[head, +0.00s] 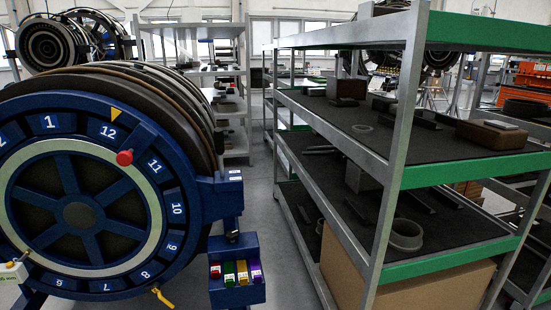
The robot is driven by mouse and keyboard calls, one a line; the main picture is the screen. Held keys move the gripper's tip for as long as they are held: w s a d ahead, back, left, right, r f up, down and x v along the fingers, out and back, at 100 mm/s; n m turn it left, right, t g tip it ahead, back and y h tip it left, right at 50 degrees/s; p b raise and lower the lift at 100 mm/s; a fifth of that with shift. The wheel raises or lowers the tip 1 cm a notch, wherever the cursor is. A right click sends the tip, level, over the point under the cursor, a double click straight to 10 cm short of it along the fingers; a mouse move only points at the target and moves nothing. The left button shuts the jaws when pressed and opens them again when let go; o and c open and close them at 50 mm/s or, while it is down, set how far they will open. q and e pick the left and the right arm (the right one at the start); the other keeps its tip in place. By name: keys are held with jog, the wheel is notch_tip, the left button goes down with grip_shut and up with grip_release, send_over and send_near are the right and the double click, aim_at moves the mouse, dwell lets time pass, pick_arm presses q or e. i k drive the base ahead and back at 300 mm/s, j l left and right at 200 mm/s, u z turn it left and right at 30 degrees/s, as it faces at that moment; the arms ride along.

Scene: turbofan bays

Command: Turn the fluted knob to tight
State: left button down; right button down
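A large blue wheel (190,192) with numbered white labels fills the left side of the head view. A red knob (124,157) sits on its face below the label 12, close to a yellow triangle marker (117,113). A small dark knob (232,237) stands at the wheel's right side, just above a blue box. I cannot tell from this distance which knob is fluted, nor how far either is turned. Neither of my grippers is in view.
The blue box (243,297) holds several coloured tags. A yellow handle (162,297) is at the wheel's bottom. A metal shelf rack with green edges (450,172) stands at right. Grey floor (262,190) lies clear between.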

aim_at(232, 235)
jog(key=u, duration=1.25)
jog(key=z, duration=1.25)
jog(key=i+j+u, duration=0.1)
jog(key=j+u, duration=0.25)
jog(key=i+j+u, duration=0.15)
jog(key=j+u, duration=0.2)
jog(key=i+j+u, duration=0.2)
jog(key=j+u, duration=0.15)
